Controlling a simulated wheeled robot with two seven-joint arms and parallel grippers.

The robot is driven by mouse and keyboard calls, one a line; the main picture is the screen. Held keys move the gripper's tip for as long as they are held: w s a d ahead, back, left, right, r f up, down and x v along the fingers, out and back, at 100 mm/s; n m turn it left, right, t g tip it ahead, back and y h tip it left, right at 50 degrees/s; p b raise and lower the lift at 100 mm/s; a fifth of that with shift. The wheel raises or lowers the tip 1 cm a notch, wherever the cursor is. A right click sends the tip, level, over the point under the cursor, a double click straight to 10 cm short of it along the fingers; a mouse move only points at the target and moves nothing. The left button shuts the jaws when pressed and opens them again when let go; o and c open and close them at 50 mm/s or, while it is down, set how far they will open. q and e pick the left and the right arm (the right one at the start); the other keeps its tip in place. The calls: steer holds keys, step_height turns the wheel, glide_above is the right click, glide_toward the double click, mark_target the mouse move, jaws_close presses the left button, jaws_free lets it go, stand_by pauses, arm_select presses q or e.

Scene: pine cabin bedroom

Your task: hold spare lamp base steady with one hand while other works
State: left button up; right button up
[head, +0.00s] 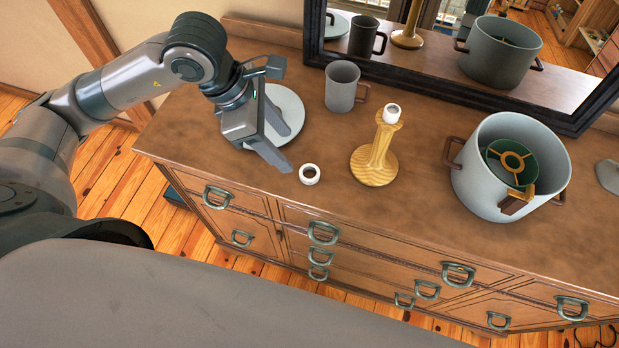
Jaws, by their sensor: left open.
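The spare lamp base (379,160) is a turned pale-wood stand with a round foot and a white socket on top. It stands upright on the dresser in the head view, right of my left gripper (284,151). That gripper is open and empty, above the dresser's front left part and beside a pale plate (292,110). It is apart from the lamp base. A white ring (309,174) lies between the gripper and the lamp base. A green drum with a brass-coloured spoked ring, like a lampshade (493,163), sits inside a grey pot. My right gripper is not in view.
A grey mug (341,88) stands behind the ring. The large grey pot (476,186), with brown handles, stands right of the lamp base. A dark-framed mirror (429,68) at the back reflects these things. The wooden dresser top (419,199) is bare around the lamp base's foot.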

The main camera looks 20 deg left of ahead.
mark_target(308, 166)
arm_select(q)
steer(key=b+x, duration=0.4)
steer(key=x, duration=0.1)
steer(key=shift+b, duration=0.4)
steer(key=shift+w+d+f, duration=0.1)
steer(key=shift+d+f, duration=0.1)
steer(key=shift+f, duration=0.25)
